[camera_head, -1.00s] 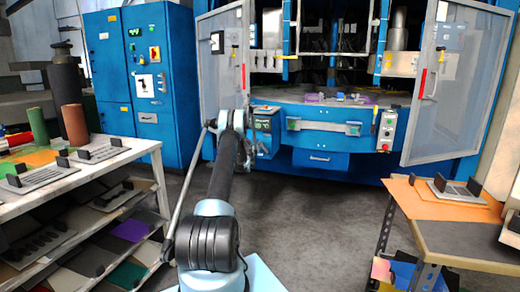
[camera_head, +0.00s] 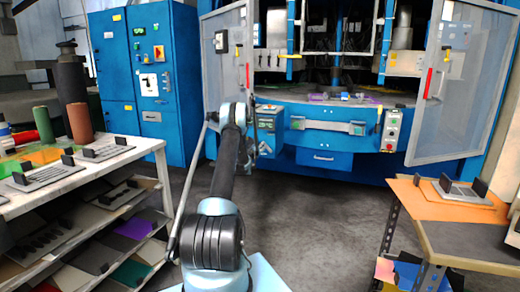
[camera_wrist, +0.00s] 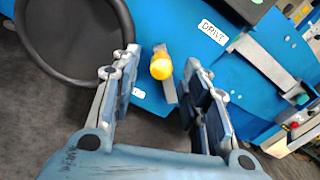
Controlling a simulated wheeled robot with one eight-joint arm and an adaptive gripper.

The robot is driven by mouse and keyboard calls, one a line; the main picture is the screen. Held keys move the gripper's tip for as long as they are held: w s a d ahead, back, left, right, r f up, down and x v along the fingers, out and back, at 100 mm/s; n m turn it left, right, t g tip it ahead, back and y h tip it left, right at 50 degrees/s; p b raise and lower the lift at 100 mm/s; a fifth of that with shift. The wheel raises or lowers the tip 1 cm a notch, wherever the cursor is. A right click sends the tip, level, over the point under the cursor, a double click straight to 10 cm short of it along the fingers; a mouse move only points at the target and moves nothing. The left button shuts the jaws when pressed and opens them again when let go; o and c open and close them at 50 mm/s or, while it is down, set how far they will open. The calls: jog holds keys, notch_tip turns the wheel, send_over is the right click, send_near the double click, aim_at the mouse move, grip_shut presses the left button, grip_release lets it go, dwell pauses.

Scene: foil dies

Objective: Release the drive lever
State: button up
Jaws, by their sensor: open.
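In the wrist view the drive lever shows as a grey bar with a round orange-yellow knob (camera_wrist: 160,67) on the blue machine front. My gripper (camera_wrist: 161,72) is open, with one finger on each side of the knob and apart from it. The knob shows between the fingertips, but I cannot tell how far in front of them it lies. In the head view my gripper (camera_head: 262,146) is at the machine's blue front, by a small control box (camera_head: 266,122). The lever cannot be made out there, behind my arm.
A black round rim (camera_wrist: 122,22) lies close to the left finger. A label (camera_wrist: 213,32) and a grey handle bar (camera_wrist: 265,65) are at the right. The machine's mesh doors (camera_head: 462,85) stand open. A shelf rack (camera_head: 120,165) is left, an orange-topped table (camera_head: 430,205) right.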

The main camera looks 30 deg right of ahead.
jog(key=shift+v, duration=1.75)
